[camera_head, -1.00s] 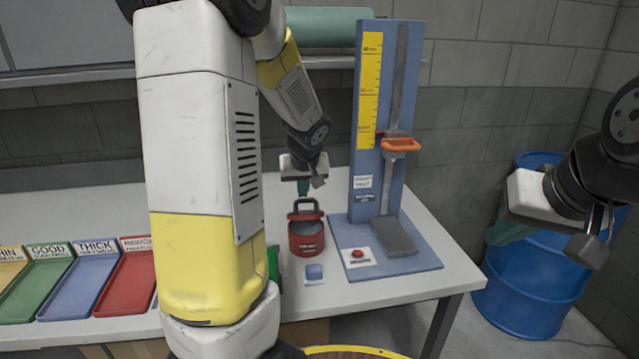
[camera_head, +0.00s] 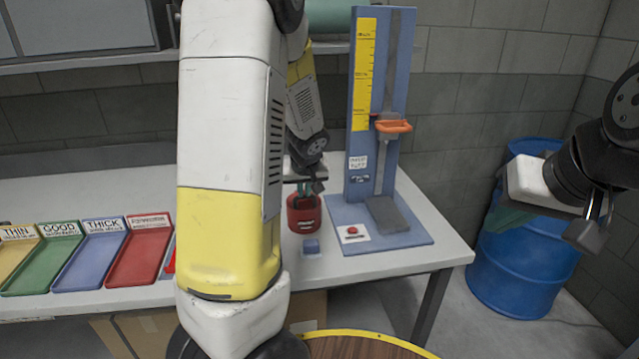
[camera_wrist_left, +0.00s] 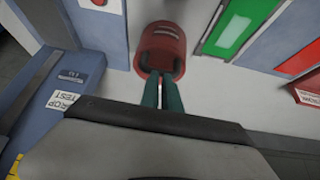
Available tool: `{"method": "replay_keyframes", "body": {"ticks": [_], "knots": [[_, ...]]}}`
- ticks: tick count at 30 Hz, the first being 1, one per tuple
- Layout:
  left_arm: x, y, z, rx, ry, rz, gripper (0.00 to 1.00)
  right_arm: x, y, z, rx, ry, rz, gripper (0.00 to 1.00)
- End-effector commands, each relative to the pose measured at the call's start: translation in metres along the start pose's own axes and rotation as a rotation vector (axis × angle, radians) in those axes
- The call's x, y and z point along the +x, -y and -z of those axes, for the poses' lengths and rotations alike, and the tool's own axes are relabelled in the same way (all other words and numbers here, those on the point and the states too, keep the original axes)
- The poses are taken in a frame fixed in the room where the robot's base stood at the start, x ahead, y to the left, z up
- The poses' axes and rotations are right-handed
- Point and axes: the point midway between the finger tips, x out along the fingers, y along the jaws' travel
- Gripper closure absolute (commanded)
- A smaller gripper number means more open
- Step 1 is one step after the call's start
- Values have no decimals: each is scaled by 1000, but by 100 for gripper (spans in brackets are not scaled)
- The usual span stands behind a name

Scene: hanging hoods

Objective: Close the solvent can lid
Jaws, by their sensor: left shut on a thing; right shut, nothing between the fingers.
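The red solvent can (camera_head: 304,221) stands on the white table, left of the blue stand. My left gripper (camera_head: 304,190) is over its top, with green fingers pointing down. In the left wrist view, the green fingers (camera_wrist_left: 162,92) reach the dark loop handle at the near edge of the red can (camera_wrist_left: 160,45) and are shut on it. The lid is largely hidden by the gripper in the head view, and I cannot tell whether it lies fully flat. My right gripper (camera_head: 496,219) is shut and empty at the right, in front of the blue barrel, away from the can.
A blue stand (camera_head: 410,232) with a yellow scale and orange clamp (camera_head: 393,126) stands right of the can. Coloured trays (camera_head: 140,249) lie at the left. A blue barrel (camera_head: 520,285) stands right of the table.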

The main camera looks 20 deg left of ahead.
Motion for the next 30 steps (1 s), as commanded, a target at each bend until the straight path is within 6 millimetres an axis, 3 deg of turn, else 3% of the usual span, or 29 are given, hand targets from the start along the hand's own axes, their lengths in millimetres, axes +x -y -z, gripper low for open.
{"method": "replay_keyframes", "body": {"ticks": [1, 17, 22, 27, 30], "knots": [[8, 5, -22, 5, 43, 22, 100, 0, 0, 0, 0, 0, 0, 100], [7, 4, -21, 3, 42, 22, 100, 0, 0, 0, 0, 0, 0, 100], [-10, 1, -8, -1, 28, 15, 100, 0, 0, 0, 0, 0, 0, 100], [-40, -6, 14, -6, 1, 0, 100, 0, 0, 0, 0, 0, 0, 100], [-47, -8, -13, 4, 4, -1, 100, 0, 0, 0, 0, 0, 0, 100]]}}
